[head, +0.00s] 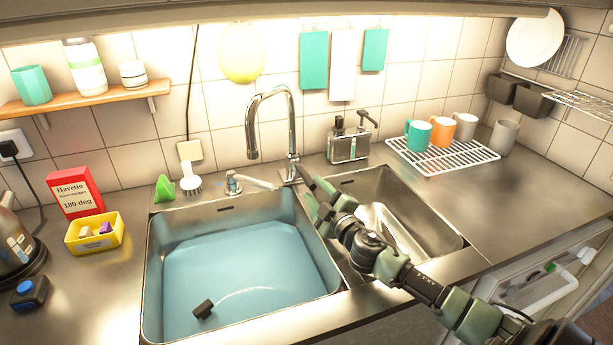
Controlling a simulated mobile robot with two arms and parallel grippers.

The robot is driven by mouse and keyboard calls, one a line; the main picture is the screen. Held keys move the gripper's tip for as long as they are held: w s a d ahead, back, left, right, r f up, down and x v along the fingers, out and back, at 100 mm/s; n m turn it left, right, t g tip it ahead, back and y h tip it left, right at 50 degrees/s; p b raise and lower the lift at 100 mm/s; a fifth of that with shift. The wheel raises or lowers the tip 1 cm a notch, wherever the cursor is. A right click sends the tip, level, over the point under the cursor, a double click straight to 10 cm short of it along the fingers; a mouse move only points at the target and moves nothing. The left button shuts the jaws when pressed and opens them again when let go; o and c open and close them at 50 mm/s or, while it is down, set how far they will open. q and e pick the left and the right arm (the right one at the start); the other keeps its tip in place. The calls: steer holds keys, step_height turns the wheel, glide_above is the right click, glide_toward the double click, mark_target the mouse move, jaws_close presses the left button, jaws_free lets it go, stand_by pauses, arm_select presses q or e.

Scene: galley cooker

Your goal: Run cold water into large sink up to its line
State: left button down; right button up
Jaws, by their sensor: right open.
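The large sink (155,275) is the left basin, with a pale blue tint inside that looks like water; its depth is hard to judge. I cannot make out a fill line. A dark block (204,309) with a thin pale cord lies low in the basin. The chrome tap (290,120) arches up behind the sinks, its spout end over the large sink. No stream shows below it. A chrome lever-like fitting (258,183) sits left of the tap base. My right gripper (309,192) is open, close by the tap base above the divider; contact is unclear. My left gripper is out of view.
The small sink (385,185) is right of my gripper. A white rack (445,160) with several mugs stands farther right. A dish brush (190,180) and green clip-like item (164,188) sit behind the large sink. A yellow box (95,232) is left.

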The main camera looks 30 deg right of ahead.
mark_target(298, 170)
steer(key=w, duration=0.2)
steer(key=shift+w+r, duration=0.25)
steer(key=shift+w, duration=0.05)
steer(key=w, duration=0.3)
steer(key=shift+w+d+f, duration=0.15)
steer(key=shift+w+d, duration=0.1)
steer(key=shift+d, duration=0.1)
steer(key=shift+w, duration=0.3)
steer(key=shift+w+d, duration=0.1)
steer(key=shift+c, duration=0.3)
jaws_close()
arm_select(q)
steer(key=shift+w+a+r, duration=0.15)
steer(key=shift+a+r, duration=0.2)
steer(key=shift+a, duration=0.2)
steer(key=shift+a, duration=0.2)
